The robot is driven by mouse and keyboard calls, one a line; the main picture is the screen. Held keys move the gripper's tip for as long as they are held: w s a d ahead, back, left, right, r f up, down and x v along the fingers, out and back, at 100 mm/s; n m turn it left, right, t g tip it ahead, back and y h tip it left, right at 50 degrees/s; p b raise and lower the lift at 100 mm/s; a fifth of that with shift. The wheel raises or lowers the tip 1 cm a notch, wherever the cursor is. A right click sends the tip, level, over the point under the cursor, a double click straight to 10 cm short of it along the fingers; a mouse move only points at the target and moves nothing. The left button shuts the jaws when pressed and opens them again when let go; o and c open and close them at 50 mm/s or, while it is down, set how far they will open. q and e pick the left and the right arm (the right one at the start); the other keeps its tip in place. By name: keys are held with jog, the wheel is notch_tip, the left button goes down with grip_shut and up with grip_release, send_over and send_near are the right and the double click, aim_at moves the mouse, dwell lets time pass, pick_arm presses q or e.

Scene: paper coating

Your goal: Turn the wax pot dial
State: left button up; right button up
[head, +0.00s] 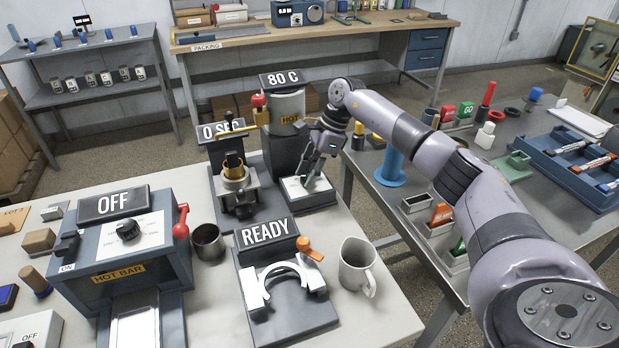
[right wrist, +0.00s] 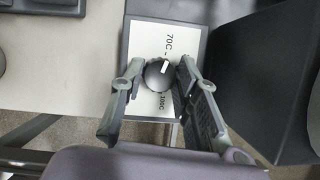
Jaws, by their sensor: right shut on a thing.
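The wax pot (head: 287,103) is a grey cylinder with an orange HOT label, standing on a dark base under a display reading 80 C. Its dial (right wrist: 157,78) is a round black knob with a white mark, on a white plate (right wrist: 146,36) printed 70C and 100C. The mark points toward the upper right in the right wrist view. My right gripper (head: 309,172) reaches down over this plate at the front of the pot. In the right wrist view its fingers (right wrist: 161,76) are shut on the dial, one on each side. My left gripper is out of view.
A 0 SEC station (head: 236,180) stands close left of the pot. The hot bar unit (head: 120,240) is at left. A side table (head: 405,163) lies under my right arm.

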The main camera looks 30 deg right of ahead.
jog(key=shift+n, duration=0.4)
jog(key=o, duration=1.2)
jog(key=shift+c, duration=0.2)
jog(key=shift+d+r, duration=0.1)
jog(key=shift+r, duration=0.15)
jog(key=v, duration=1.1)
jog(key=shift+r, duration=0.25)
jog(key=shift+d+r, duration=0.1)
